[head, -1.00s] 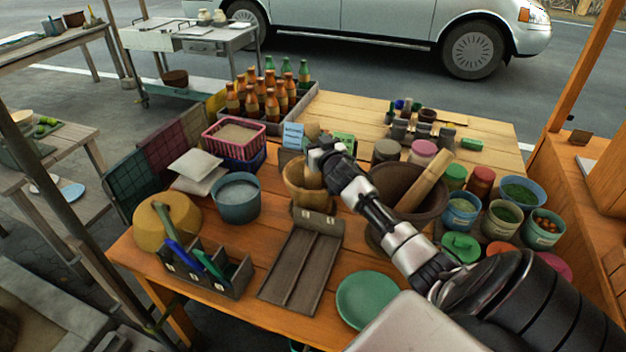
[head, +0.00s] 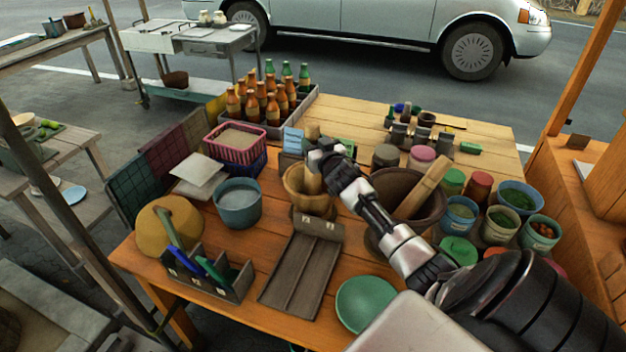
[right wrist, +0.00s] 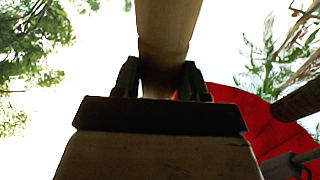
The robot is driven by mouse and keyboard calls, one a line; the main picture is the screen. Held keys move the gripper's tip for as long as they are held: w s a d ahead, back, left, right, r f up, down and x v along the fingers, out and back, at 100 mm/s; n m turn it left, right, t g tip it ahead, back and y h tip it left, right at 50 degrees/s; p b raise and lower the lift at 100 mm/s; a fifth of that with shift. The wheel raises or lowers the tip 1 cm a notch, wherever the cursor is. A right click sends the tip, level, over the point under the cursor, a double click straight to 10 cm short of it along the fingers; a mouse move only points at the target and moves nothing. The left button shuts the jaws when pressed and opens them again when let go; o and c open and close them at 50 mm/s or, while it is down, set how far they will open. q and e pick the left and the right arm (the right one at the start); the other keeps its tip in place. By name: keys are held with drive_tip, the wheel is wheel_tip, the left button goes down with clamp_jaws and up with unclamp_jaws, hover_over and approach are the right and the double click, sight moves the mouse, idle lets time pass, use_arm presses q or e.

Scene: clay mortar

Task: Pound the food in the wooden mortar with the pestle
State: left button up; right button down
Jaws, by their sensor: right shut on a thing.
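The wooden mortar (head: 296,200) stands on the orange table in the head view, behind a dark wooden tray. A light wooden pestle (head: 313,184) stands nearly upright with its lower end inside the mortar. My right gripper (head: 321,157) is shut on the pestle's upper part, above the mortar's rim. In the right wrist view the pestle (right wrist: 165,35) sits between the two fingers. The food inside the mortar is too small and hidden to make out. My left gripper is not in view.
A large dark clay mortar (head: 434,214) with a leaning pestle (head: 424,184) stands to the right, under my right arm. A blue-grey pot (head: 239,212) stands to the left. The dark tray (head: 302,268) and a green plate (head: 365,305) lie in front. Jars crowd the right side.

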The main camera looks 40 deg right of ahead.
sight(315, 127)
drive_tip(key=shift+r, duration=0.75)
drive_tip(key=shift+f, duration=0.1)
wheel_tip(315, 127, up, 8)
drive_tip(key=p, duration=0.7)
drive_tip(key=shift+f, duration=0.1)
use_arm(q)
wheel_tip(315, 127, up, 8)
use_arm(e)
drive_tip(key=shift+f, duration=0.1)
